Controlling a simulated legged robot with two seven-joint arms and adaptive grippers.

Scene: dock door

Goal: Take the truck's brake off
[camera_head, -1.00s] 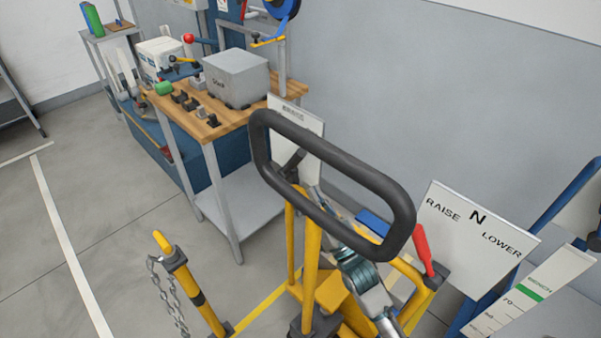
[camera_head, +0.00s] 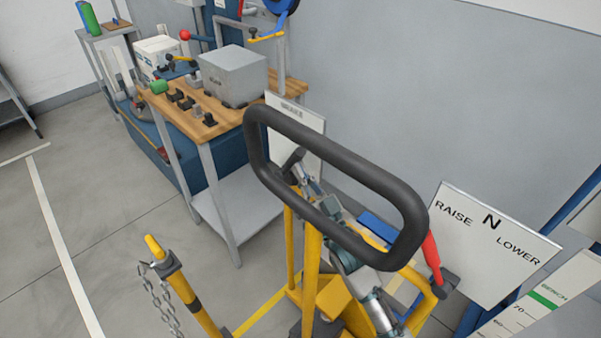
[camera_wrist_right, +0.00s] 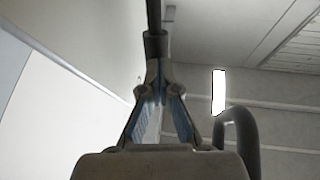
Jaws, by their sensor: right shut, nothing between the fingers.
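The truck's black loop handle (camera_head: 345,170) stands in front of me on yellow posts (camera_head: 312,265). Behind its left part is a white sign reading BRAKE (camera_head: 296,117). A short dark lever (camera_head: 293,160) shows through the loop below that sign. My right gripper (camera_head: 301,178) reaches up through the loop area, with its tips close to this lever. In the right wrist view, the right gripper's shut fingertips (camera_wrist_right: 156,68) meet at the end of a dark rod with a collar (camera_wrist_right: 155,42); I cannot tell whether they touch it. My left gripper is out of view.
A red lever (camera_head: 432,258) stands by the RAISE N LOWER sign (camera_head: 490,235) at the right. A yellow post with a chain (camera_head: 185,290) is at the lower left. A wooden-topped bench (camera_head: 200,122) with a grey box (camera_head: 233,75) stands behind.

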